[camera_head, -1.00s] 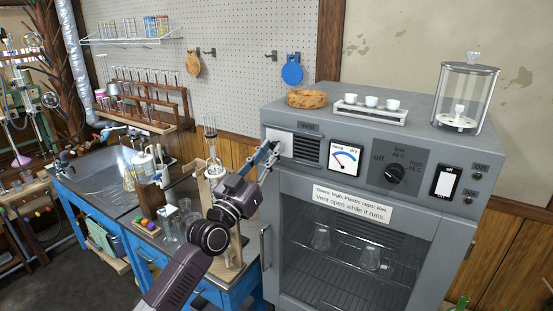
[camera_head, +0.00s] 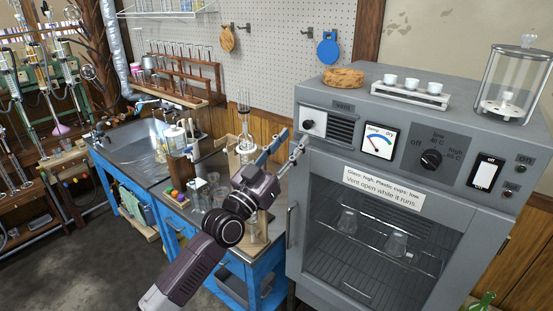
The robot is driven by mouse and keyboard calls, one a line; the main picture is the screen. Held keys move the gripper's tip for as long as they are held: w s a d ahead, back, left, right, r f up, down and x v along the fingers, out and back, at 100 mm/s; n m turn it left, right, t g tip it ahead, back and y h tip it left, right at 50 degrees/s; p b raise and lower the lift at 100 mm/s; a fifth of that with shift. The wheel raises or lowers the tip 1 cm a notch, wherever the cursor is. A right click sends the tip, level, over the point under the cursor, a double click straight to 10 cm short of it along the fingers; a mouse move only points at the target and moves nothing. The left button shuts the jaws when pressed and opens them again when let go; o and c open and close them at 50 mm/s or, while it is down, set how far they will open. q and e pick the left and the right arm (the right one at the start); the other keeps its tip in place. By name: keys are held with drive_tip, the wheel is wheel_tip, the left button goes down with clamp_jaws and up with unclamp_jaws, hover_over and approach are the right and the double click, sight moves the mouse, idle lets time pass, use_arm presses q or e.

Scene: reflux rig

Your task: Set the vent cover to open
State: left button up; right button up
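The vent cover (camera_head: 313,121) is a white plate with a dark round knob, on the upper left of the grey oven's front panel. It sits left of the dark vent slots (camera_head: 342,129), which show uncovered under a "vent" label. My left gripper (camera_head: 294,141) is below and left of the cover, in front of the oven's left edge. Its two fingers are spread with nothing seen between them, and they look apart from the knob. My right gripper is not in view.
The grey oven (camera_head: 308,185) has a gauge (camera_head: 379,140), a heat dial (camera_head: 431,159) and a rocker switch (camera_head: 485,172) right of the vent. A bench with glassware (camera_head: 200,195) and a sink (camera_head: 135,147) stand left, close to my arm.

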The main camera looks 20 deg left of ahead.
use_arm(q)
drive_tip(key=v, duration=0.7)
drive_tip(key=shift+s, duration=0.25)
drive_tip(key=shift+a, duration=0.1)
drive_tip(key=s+a+f+n+g+y, duration=0.1)
drive_tip(key=a+f+g+y, duration=0.15)
drive_tip(key=f, duration=1.65)
drive_tip(key=s+a+f+n+g+y, duration=0.15)
drive_tip(key=f+g, duration=0.25)
drive_tip(key=f, duration=1.5)
drive_tip(key=s+f+g+y, duration=0.1)
drive_tip(key=s+f+g, duration=0.1)
drive_tip(key=s+f, duration=0.45)
drive_tip(key=s+f+g+y, duration=0.1)
drive_tip(key=s+f+g, duration=0.15)
drive_tip(key=f, duration=0.75)
drive_tip(key=s+f+g+b, duration=0.1)
drive_tip(key=s+f+g, duration=0.4)
drive_tip(key=s+f, duration=1.3)
drive_tip(key=s+d+f+g, duration=0.1)
drive_tip(key=s+f+g, duration=0.1)
drive_tip(key=s, duration=1)
drive_tip(key=s+d+f+m+g, duration=0.1)
drive_tip(key=s+f, duration=0.3)
drive_tip(key=s, duration=0.9)
drive_tip(key=shift+d+g+y, duration=0.3)
drive_tip(key=shift+d+g, duration=0.4)
drive_tip(key=shift+d, duration=0.05)
drive_tip(key=shift+m, duration=0.25)
